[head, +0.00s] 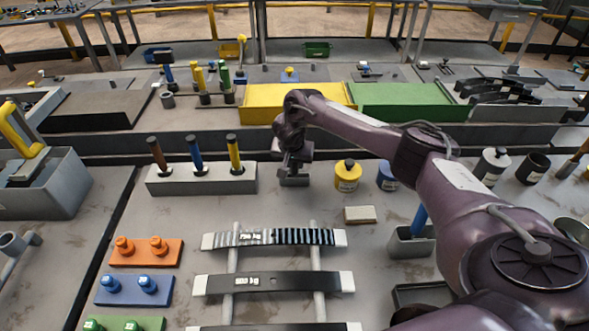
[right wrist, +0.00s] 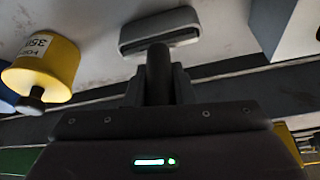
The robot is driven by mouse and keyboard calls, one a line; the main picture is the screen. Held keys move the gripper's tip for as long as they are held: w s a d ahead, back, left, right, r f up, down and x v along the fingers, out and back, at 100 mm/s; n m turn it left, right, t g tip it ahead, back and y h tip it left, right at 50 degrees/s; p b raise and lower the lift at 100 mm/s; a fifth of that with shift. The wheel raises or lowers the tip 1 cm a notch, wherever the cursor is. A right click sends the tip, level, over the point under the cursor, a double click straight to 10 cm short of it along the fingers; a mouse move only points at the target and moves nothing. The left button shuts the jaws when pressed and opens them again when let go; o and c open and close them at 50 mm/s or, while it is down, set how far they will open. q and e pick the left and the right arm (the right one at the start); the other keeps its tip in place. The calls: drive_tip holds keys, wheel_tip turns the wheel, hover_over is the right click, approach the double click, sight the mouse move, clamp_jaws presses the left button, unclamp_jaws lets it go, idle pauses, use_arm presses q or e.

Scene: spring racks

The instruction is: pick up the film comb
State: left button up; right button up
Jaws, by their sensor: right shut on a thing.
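My right gripper (head: 293,163) is at the middle of the table, low over a small grey block (head: 293,179). In the right wrist view the gripper (right wrist: 158,92) is shut on a dark, rounded upright handle (right wrist: 159,62), which I take to be the film comb. The handle's lower end meets the grey slotted block (right wrist: 160,30). I cannot tell whether this block is a separate holder or part of the comb. The comb's working end is hidden. My left gripper is not in view.
A grey rack (head: 165,183) with brown, blue and yellow handles stands left of the gripper. A yellow pot (head: 347,176) and a blue pot (head: 387,176) stand to the right. A low wall (head: 200,143) and yellow (head: 262,96) and green (head: 408,101) trays lie behind.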

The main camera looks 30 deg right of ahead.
drive_tip(key=shift+r, duration=0.15)
clamp_jaws()
wheel_tip(320, 180, up, 9)
drive_tip(key=shift+f, duration=0.2)
wheel_tip(320, 180, up, 11)
drive_tip(key=p, duration=0.8)
